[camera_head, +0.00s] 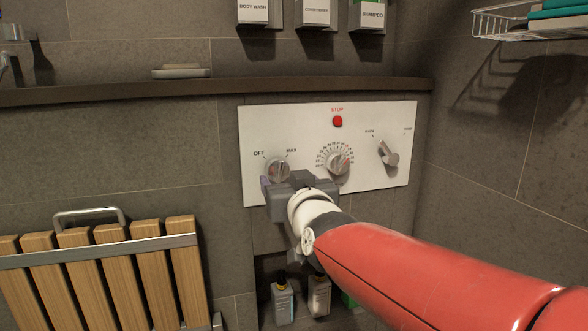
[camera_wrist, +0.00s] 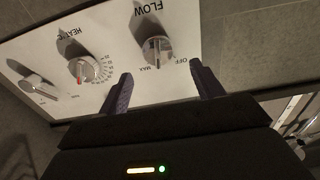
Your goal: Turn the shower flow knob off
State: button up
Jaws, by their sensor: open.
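The shower flow knob (camera_head: 278,169) is a round metal knob at the left end of the white control panel (camera_head: 376,113), with OFF printed to its left and MAX to its right. In the wrist view the flow knob (camera_wrist: 157,51) appears upside down, below the word FLOW. My gripper (camera_head: 288,184) is just in front of and slightly below the knob in the head view. In the wrist view my gripper (camera_wrist: 162,88) has its two fingers apart, with the knob beyond and between them. No contact with the knob shows. The wrist partly hides the panel's lower left.
A numbered heat knob (camera_head: 338,163), a lever (camera_head: 388,154) and a red stop button (camera_head: 337,121) share the panel. A dark ledge (camera_head: 110,91) with a soap dish (camera_head: 181,71) runs above. A wooden slatted seat (camera_head: 91,262) is at lower left. Bottles (camera_head: 283,303) stand below.

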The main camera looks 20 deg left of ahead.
aim_at(280, 172)
jog(key=x, duration=0.5)
jog(key=shift+a+f, duration=0.15)
jog(key=shift+f, duration=0.25)
jog(key=shift+w+r+p, duration=0.15)
jog(key=shift+w+p, duration=0.2)
jog(key=shift+w, duration=0.4)
jog(key=shift+s+a, duration=0.1)
jog(key=shift+s, duration=0.05)
jog(key=c, duration=1)
